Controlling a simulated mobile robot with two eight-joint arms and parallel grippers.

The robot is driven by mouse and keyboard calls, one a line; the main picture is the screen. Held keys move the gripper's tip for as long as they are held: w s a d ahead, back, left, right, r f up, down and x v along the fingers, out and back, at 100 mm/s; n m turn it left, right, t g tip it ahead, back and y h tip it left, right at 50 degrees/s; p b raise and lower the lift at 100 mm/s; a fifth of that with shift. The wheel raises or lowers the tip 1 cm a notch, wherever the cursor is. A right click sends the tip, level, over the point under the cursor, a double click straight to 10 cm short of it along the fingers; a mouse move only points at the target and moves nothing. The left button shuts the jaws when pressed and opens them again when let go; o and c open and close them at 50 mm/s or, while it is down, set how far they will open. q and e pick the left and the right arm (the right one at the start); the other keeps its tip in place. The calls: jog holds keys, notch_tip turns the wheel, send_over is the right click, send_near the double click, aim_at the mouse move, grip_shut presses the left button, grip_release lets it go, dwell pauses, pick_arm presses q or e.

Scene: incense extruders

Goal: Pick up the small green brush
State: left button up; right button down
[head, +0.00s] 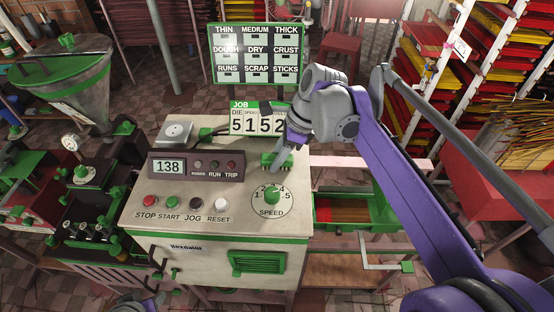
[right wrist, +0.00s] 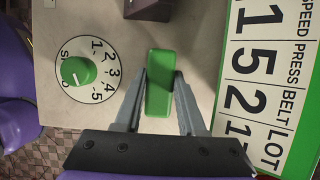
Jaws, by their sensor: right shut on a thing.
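The small green brush (head: 270,159) lies at the right part of the control cabinet's top, just above the speed dial. In the right wrist view the green brush (right wrist: 159,82) sits between both fingers. My right gripper (head: 281,160) reaches down from the right and is shut on the brush; the right wrist view shows its fingers (right wrist: 160,92) on either side. Whether the brush touches the cabinet top is hard to tell. Its bristles cannot be made out.
The control cabinet (head: 140,216) carries a speed dial (head: 272,195), several buttons and a display box (head: 195,166). A job number board (head: 256,120) stands close behind the brush. A green tray with sticks (head: 345,212) is at the right. A hopper machine (head: 75,82) stands left.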

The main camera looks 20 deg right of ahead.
notch_tip(320, 180, up, 10)
jog(key=shift+r, duration=0.1)
dwell(0.4)
jog(key=c, duration=1.1)
grip_release()
grip_shut()
